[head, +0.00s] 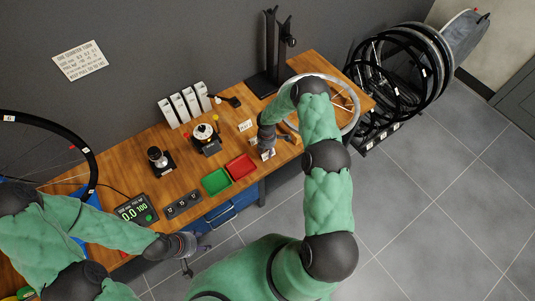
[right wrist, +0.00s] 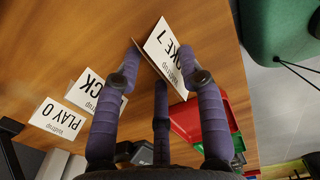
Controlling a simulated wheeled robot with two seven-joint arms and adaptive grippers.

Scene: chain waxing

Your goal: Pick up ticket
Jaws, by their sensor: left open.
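The tickets are small white folded cards with black print. One, whose visible print ends in "KE 7" (right wrist: 168,50), stands on the wooden table between the spread fingers of my right gripper (right wrist: 160,62). The right fingertip overlaps its printed face; I cannot tell whether it touches. In the head view this card (head: 268,155) shows just below my right gripper (head: 267,146). My left gripper (head: 192,245) is open and empty off the table's front edge.
Red (head: 240,167) and green (head: 216,181) bins lie left of my right gripper. A black stand (head: 268,80) rises behind. A scale (head: 135,210) sits near my left arm.

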